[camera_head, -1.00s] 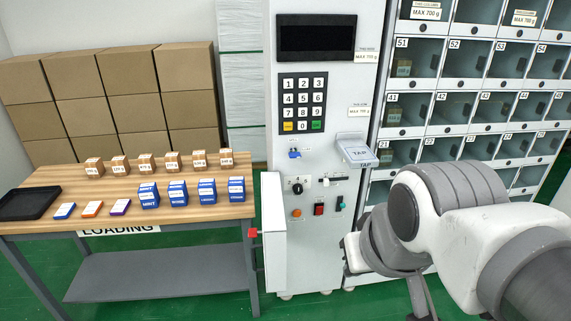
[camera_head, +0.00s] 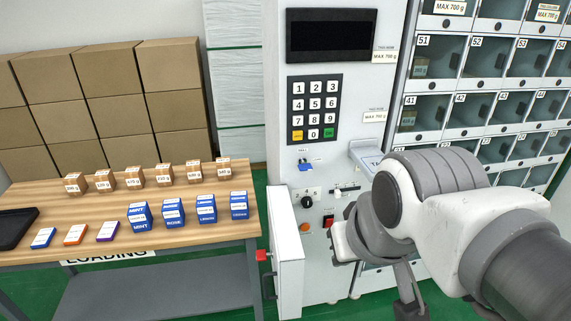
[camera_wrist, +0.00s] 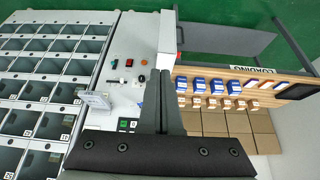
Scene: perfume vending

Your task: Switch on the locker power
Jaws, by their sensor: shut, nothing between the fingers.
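The white locker control panel (camera_head: 282,130) stands in the middle of the head view. On its lower part are a black knob (camera_head: 308,202), an orange button (camera_head: 305,228) and a red switch (camera_head: 329,221), partly beside my arm. The labels are too small to read. The wrist view, turned over, shows a green control (camera_wrist: 129,62), the red switch (camera_wrist: 115,62) and the black knob (camera_wrist: 141,78). My gripper (camera_wrist: 166,72) is shut and empty, its fingers in front of the panel, apart from the controls as far as I can tell. My arm hides part of the lower panel.
An open white panel door (camera_head: 288,265) juts out left of the controls. A wooden table (camera_head: 170,236) with boxes stands left. Numbered locker cells (camera_head: 425,60) fill the right. A tap tray (camera_head: 364,154) sticks out above my arm. Cardboard boxes (camera_head: 110,90) stand behind the table.

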